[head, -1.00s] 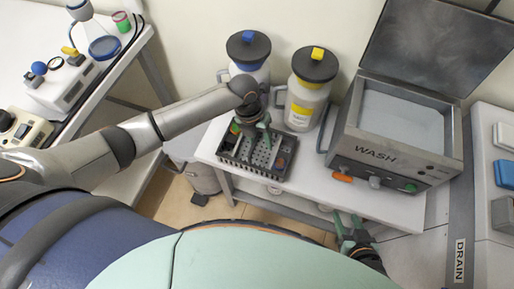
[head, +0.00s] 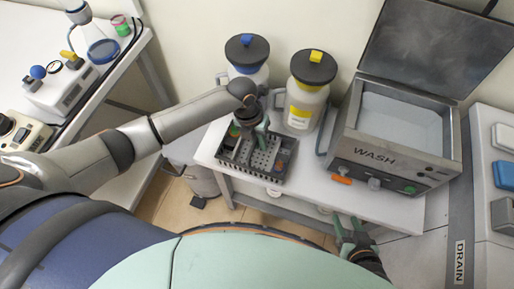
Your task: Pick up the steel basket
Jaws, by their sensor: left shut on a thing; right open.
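The steel basket (head: 233,158), a dark grey perforated tray-like container with small colored items at its edges, sits on the white table beside the jars. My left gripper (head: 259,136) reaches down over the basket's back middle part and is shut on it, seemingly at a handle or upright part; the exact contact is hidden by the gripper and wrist. I see no clear gap under the basket. My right gripper (head: 352,229) is open and empty, low in front of the table's front edge.
Two jars with dark lids, one blue-marked (head: 247,72) and one yellow-marked (head: 302,108), stand behind the basket. The open WASH bath (head: 385,160) stands to the right, its lid (head: 420,45) raised. A grey DRAIN strip (head: 461,225) lies further right. Another bench with instruments (head: 70,85) is at left.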

